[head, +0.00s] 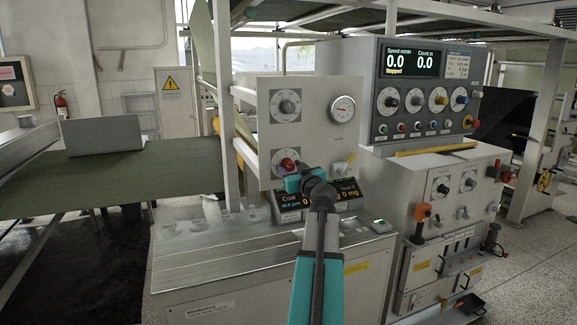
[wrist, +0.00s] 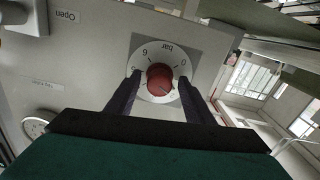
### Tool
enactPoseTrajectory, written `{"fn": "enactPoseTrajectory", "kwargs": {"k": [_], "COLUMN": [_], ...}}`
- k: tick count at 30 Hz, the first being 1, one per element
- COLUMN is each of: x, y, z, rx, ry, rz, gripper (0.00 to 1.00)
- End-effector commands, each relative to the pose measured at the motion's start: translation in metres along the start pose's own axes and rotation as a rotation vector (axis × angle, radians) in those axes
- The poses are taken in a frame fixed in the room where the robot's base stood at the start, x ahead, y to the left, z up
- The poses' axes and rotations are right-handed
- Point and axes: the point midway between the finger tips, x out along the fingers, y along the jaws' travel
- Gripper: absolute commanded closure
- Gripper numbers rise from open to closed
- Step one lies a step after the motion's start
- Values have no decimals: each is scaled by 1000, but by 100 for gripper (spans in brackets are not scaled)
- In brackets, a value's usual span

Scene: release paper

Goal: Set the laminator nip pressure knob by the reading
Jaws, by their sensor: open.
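The red knob (wrist: 160,77) sits at the centre of a round white dial (wrist: 148,54) marked "bar" with numbers around it. In the head view the red knob (head: 287,164) is low on the grey upright panel (head: 322,90). My gripper (wrist: 159,82) is open, with one dark finger on each side of the knob; whether they touch it I cannot tell. In the head view my gripper (head: 294,177) is at the knob's lower right. A round gauge (head: 343,108) is at the panel's upper right; its needle is too small to read.
Another dial knob (head: 286,105) is above the red one. A small lever (head: 343,163) is to the right. A dark display (head: 346,192) below is partly hidden by my arm. The control console (head: 425,95) reads 0.0 and "Stopped".

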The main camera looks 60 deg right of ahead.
Motion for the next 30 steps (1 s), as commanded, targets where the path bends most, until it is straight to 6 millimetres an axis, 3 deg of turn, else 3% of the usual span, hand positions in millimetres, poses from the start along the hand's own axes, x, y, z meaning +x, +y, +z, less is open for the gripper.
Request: {"fn": "enactPoseTrajectory", "kwargs": {"k": [14, 21, 23, 30], "x": [8, 8, 2, 8], "y": [0, 0, -8, -2], "z": [1, 0, 0, 1], "rx": [0, 0, 0, 14], "ry": [0, 0, 1, -1], "rz": [1, 0, -2, -3], "gripper": [52, 91, 93, 93]}}
